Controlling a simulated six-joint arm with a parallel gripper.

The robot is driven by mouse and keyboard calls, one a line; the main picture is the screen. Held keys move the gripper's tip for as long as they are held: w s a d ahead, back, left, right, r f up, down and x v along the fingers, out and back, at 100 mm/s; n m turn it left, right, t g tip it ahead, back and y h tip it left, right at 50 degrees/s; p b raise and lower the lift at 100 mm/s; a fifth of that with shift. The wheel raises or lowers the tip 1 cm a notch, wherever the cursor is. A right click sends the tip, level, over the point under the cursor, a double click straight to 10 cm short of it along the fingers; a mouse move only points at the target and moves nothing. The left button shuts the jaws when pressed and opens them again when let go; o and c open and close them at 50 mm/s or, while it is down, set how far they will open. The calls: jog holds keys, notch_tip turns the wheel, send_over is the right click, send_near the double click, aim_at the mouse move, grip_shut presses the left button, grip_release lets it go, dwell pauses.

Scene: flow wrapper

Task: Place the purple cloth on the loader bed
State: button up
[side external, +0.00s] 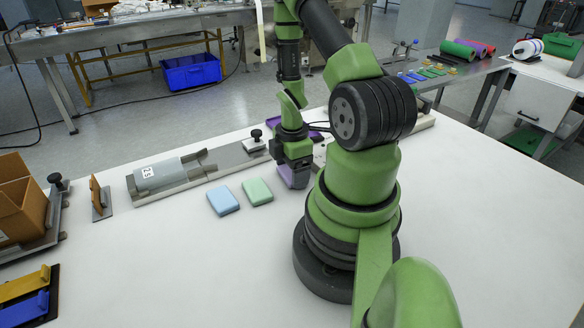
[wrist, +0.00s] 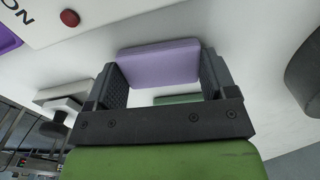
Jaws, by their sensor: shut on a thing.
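My gripper (side external: 292,163) is shut on the purple cloth (side external: 294,179), a folded light-purple block, to the right of the other cloths and left of my arm base. In the wrist view the purple cloth (wrist: 160,62) sits between the two dark fingers. Its height above the white table is hard to tell. The long grey metal channel (side external: 228,157), which looks like the loader bed, runs behind the cloths, left of my gripper. A grey cover marked with a label (side external: 158,174) stands at its left end. Its right part is hidden behind my gripper.
A blue cloth (side external: 223,201) and a green cloth (side external: 257,191) lie on the white table in front of the channel. A black-knobbed clamp (side external: 255,141) stands on the channel. A cardboard box (side external: 22,205) is at left. A red button (wrist: 69,18) shows in the wrist view.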

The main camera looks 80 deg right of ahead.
jog(key=shift+f, duration=0.1)
jog(key=o, duration=0.8)
